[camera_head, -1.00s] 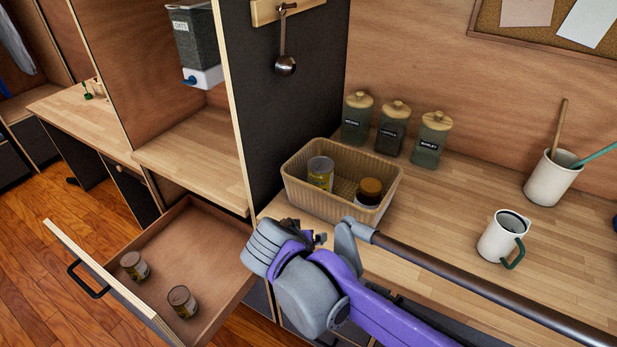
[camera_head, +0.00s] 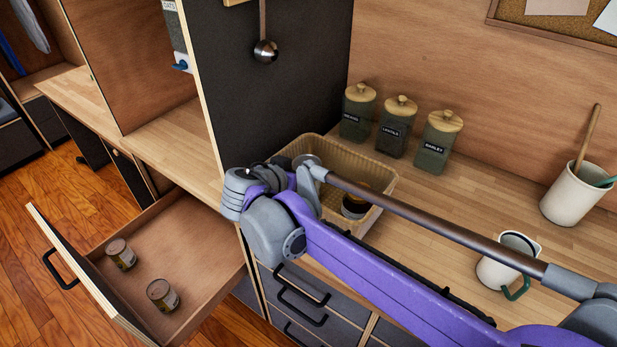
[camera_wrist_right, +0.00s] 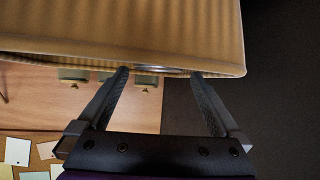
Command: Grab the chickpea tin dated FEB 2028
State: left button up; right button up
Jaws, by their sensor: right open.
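Two small tins stand in the open drawer at lower left in the head view, one farther back (camera_head: 121,254) and one nearer (camera_head: 163,294). The ribbed tan basket (camera_head: 383,170) on the counter holds a jar (camera_head: 355,207), partly hidden by my right arm; the basket's left part is covered. My right gripper (camera_wrist_right: 160,72) is open in the right wrist view, its fingertips at the rim of the basket (camera_wrist_right: 130,30). A thin pale round edge shows between the fingertips, too little to identify. No date is readable. My left gripper is not in view.
Three labelled canisters (camera_head: 392,126) stand behind the basket. A white mug (camera_head: 497,272) and a utensil crock (camera_head: 573,193) stand to the right. A dark partition (camera_head: 270,105) rises left of the basket. The drawer (camera_head: 187,232) sticks out below the counter.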

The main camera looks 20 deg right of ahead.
aim_at(311, 163)
jog(key=x, duration=0.8)
jog(key=shift+d+b, duration=0.2)
jog(key=shift+b, duration=0.1)
grip_shut()
